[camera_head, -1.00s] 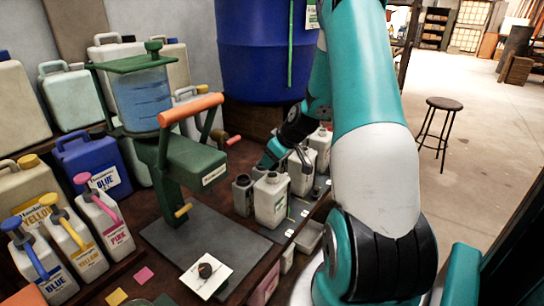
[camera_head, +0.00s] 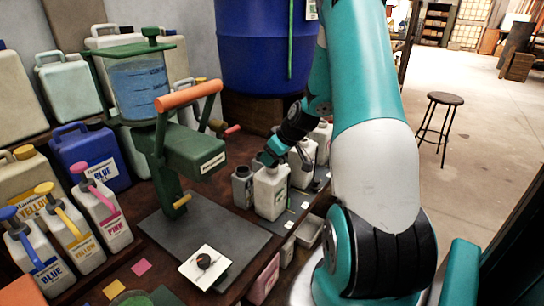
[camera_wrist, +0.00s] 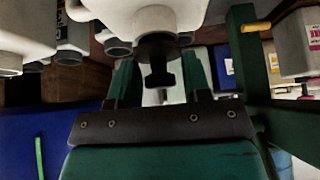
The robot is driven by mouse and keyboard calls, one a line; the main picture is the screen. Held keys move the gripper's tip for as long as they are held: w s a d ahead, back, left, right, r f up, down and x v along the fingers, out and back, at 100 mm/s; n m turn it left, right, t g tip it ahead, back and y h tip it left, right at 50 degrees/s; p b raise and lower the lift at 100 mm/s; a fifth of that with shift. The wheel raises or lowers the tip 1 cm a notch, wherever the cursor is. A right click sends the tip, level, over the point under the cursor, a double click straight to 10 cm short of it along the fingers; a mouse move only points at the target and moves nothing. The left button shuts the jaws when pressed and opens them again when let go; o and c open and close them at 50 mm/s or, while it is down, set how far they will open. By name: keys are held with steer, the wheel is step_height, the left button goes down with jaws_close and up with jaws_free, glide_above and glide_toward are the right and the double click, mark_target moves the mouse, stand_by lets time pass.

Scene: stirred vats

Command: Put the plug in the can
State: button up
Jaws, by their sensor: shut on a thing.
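The can (camera_head: 271,195) is a white jug standing upright on a dark mat, right of centre in the head view. My gripper (camera_head: 267,160) is directly over its neck. The wrist view shows the can (camera_wrist: 190,15) upside down, its neck close in front of my fingers. My gripper (camera_wrist: 160,85) is shut on the dark plug (camera_wrist: 158,77), which sits between the two green fingers. The plug's wide dark end overlaps the neck's rim. I cannot tell how far the plug is inside the mouth. In the head view the plug is hidden.
A grey open-necked bottle (camera_head: 243,187) stands close left of the can, and other white jugs (camera_head: 303,162) stand just behind it. A green press (camera_head: 185,150) is to the left. A white card (camera_head: 190,270) with a dark round piece lies at the front.

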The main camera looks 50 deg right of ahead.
steer(key=shift+f+b, duration=0.35)
steer(key=shift+f, duration=0.1)
stand_by(0.3)
steer(key=o, duration=1.5)
steer(key=shift+c, duration=0.2)
steer(key=shift+r, duration=0.1)
steer(key=shift+r+p, duration=2.6)
steer(key=shift+r, duration=1.1)
